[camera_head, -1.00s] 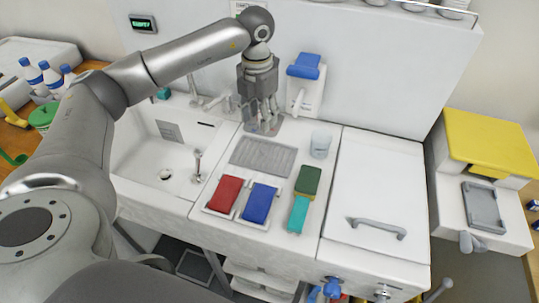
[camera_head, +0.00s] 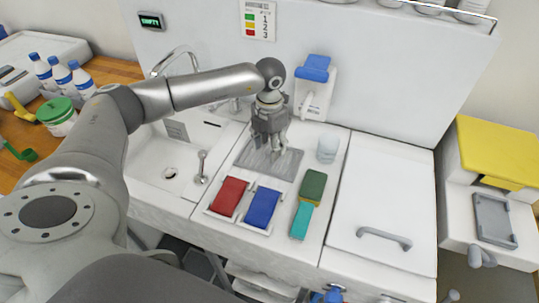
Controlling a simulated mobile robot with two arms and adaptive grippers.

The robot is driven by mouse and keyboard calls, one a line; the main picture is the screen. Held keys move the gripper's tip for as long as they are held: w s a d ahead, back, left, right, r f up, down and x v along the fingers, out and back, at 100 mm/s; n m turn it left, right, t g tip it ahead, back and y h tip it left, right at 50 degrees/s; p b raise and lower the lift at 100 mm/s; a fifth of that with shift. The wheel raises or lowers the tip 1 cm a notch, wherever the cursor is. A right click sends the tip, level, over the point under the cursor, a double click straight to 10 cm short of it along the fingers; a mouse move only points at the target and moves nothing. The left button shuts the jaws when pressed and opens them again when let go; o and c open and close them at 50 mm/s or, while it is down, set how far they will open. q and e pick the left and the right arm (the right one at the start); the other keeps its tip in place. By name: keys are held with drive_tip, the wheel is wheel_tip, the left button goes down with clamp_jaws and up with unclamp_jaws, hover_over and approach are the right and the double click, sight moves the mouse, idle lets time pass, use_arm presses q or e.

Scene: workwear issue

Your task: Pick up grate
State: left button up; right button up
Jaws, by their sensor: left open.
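The grate (camera_head: 282,169) is a flat grey ribbed panel set in the white counter, right of the sink. My left gripper (camera_head: 272,150) points down over the back and middle part of the grate with its fingers apart. The gripper hides part of the grate's back edge. I cannot tell whether the fingertips touch it. Nothing shows between the fingers. My right gripper is not in view.
A red pad (camera_head: 230,195) and a blue pad (camera_head: 262,207) lie in front of the grate. The sink (camera_head: 165,150) is at left. The white lid (camera_head: 380,205) at right is clear.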

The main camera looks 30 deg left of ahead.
use_arm(q)
drive_tip(key=shift+f, duration=1.15)
clamp_jaws()
